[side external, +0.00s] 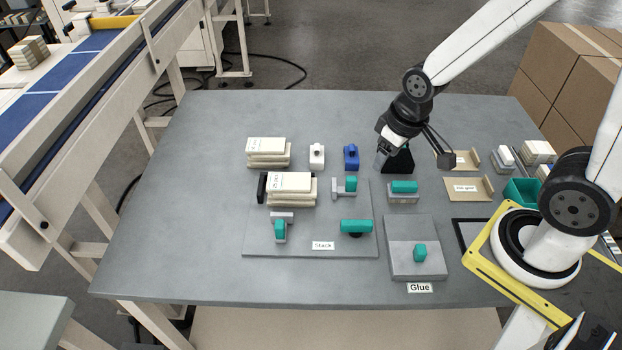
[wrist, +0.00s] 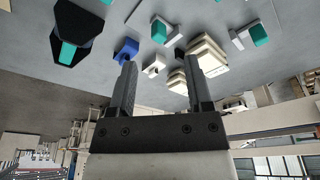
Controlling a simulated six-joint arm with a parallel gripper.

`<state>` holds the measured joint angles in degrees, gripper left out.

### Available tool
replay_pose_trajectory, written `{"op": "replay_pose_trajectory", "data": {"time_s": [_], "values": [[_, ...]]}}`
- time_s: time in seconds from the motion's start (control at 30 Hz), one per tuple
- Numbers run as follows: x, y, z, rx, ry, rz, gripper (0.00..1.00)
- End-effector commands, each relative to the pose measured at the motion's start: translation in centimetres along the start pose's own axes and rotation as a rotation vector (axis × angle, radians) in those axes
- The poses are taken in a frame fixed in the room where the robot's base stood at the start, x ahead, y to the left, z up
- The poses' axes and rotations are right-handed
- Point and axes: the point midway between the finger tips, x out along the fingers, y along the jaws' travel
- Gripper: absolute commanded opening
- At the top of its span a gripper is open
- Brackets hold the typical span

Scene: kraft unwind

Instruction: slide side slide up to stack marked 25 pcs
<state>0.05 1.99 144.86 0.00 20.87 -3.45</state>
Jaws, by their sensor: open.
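My gripper (side external: 381,160) is open and empty, above the table right of the blue block; its two fingers (wrist: 160,75) also show in the wrist view. A pale stack with a white label (side external: 290,183) lies on the grey Stack board (side external: 300,248), a black upright piece at its left end. The label's writing is too small to read surely. A grey slide with a teal grip (side external: 345,187) stands right of this stack, apart from it. Another teal-gripped slide (side external: 281,228) stands in front. The stack (wrist: 207,60) and slides also show in the wrist view.
A second labelled stack (side external: 267,151), a white block (side external: 317,156) and a blue block (side external: 351,157) stand behind the board. A teal bar (side external: 356,227) lies on the board's right. A Glue plate (side external: 415,264) and cardboard trays (side external: 468,188) are at right. The table's left side is clear.

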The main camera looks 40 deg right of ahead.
Motion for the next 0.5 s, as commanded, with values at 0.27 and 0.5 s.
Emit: {"op": "replay_pose_trajectory", "data": {"time_s": [0.27,0.5], "values": [[2.4,0.4,-2.8,-0.261,-0.081,-0.015,0.65],[5.4,0.7,-5.3,-0.546,-0.159,-0.054,0.65]]}}
